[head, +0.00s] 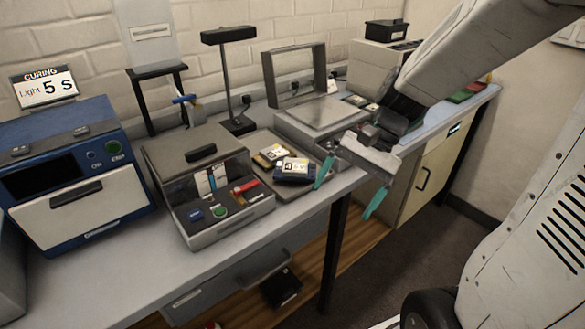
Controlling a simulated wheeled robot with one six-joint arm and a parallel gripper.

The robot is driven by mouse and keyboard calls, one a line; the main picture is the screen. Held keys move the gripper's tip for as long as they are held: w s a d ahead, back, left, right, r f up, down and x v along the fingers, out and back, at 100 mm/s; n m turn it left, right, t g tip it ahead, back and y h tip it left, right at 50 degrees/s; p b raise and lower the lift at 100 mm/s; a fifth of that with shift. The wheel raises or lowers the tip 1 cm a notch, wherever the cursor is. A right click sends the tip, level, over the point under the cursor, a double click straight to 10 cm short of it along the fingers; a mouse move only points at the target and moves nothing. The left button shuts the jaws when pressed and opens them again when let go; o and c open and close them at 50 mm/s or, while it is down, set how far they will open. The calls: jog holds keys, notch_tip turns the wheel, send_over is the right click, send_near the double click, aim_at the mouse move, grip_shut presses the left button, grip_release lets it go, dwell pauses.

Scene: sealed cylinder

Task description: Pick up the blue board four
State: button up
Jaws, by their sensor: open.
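A dark blue board with a white and yellow label (294,171) lies on a grey mat (268,142) on the bench, right of the clear-lidded box. The mark on its label looks like a 4, but it is small. A yellow-and-white labelled board (271,154) lies just behind it to the left. My gripper (349,188) has teal fingertips spread wide apart and holds nothing. It is to the right of the blue board, over the bench's front edge. Its left fingertip shows close to the board's right end; whether they touch cannot be told.
A clear-lidded box (204,187) with buttons stands left of the mat, and a blue curing machine (74,173) stands further left. A lamp on a post (229,85) rises behind the mat. A machine with an upright frame (297,77) stands behind my gripper.

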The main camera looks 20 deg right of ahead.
aim_at(295, 165)
jog(key=w+f+m+t+y, duration=0.1)
jog(key=w+m, duration=0.2)
jog(key=w, duration=0.1)
jog(key=w+d+f+m+t+y, duration=0.1)
jog(key=w+f+m+t+y, duration=0.1)
jog(key=w+m, duration=0.2)
jog(key=w+d+f+m+t+y, duration=0.1)
jog(key=w+m, duration=0.2)
jog(key=w, duration=0.1)
jog(key=shift+w+d+f+m+t, duration=0.25)
jog(key=shift+w+f+m+t, duration=0.05)
jog(key=shift+f+m, duration=0.1)
jog(key=w+m, duration=0.1)
jog(key=w+r+m+t, duration=0.1)
jog(key=w+m+t, duration=0.1)
jog(key=shift+w+d+r+y, duration=0.2)
jog(key=shift+w+d+y, duration=0.1)
jog(key=shift+w+d, duration=0.1)
jog(key=shift+w+m+t, duration=0.2)
jog(key=shift+m+t, duration=0.1)
jog(key=shift+m, duration=0.1)
jog(key=x, duration=0.7)
jog(key=shift+a+f, duration=0.15)
jog(key=shift+a, duration=0.15)
jog(key=c, duration=1.2)
